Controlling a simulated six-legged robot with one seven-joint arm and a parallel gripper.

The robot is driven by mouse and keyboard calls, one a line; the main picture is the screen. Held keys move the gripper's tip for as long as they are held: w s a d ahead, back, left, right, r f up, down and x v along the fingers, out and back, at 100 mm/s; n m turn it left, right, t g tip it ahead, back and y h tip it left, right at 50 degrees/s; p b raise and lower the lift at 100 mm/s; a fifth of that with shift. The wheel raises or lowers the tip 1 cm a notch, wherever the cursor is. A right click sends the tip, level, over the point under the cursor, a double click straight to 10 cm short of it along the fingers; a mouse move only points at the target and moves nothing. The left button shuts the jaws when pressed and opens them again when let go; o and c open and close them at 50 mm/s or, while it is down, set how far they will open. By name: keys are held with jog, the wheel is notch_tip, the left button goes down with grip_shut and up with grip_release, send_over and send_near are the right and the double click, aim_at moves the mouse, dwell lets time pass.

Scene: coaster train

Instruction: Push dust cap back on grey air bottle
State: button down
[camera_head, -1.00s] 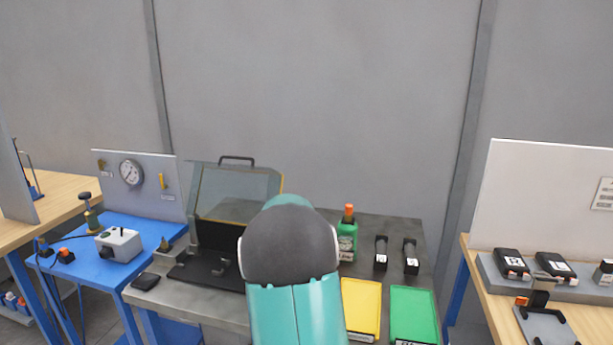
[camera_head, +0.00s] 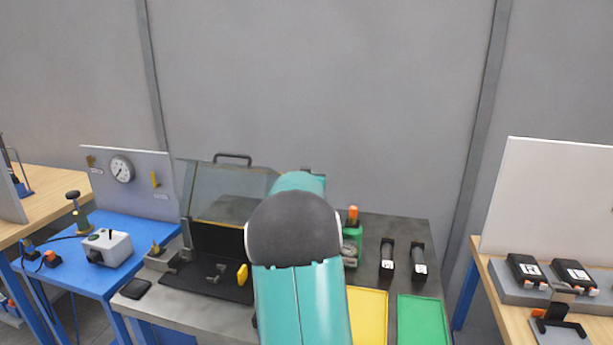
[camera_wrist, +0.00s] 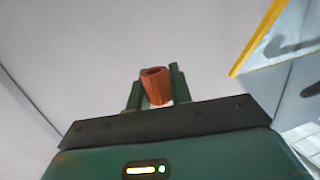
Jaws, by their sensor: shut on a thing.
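In the wrist view my gripper (camera_wrist: 157,73) is shut on a ridged orange-red dust cap (camera_wrist: 157,90), with a hollow at its far end. The cap sits between the two dark green fingers, with only a plain pale surface behind it. In the head view my own arm hides the gripper and the cap. I cannot make out a grey air bottle in either view; it may be behind my arm.
An open clear-lidded guard (camera_head: 230,193) stands over a black bed (camera_head: 205,281) left of my arm. Two black holders (camera_head: 387,260) (camera_head: 418,262), a yellow tray (camera_head: 368,315) and a green tray (camera_head: 420,320) lie to the right. A blue table (camera_head: 75,255) adjoins on the left.

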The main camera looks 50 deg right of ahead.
jog(key=shift+s+a+r, duration=0.15)
jog(key=shift+s+a, duration=0.05)
jog(key=shift+d, duration=0.1)
jog(key=shift+s+d+t, duration=0.1)
jog(key=shift+s+t, duration=0.1)
jog(key=shift+t, duration=0.1)
jog(key=shift+w+a+f+n+t+y, duration=0.3)
jog(key=shift+n+t, duration=0.1)
jog(key=shift+n, duration=0.1)
jog(key=shift+s+d+f, duration=0.1)
jog(key=shift+s+f, duration=0.05)
jog(key=shift+f, duration=2.55)
jog(key=shift+f, duration=1.65)
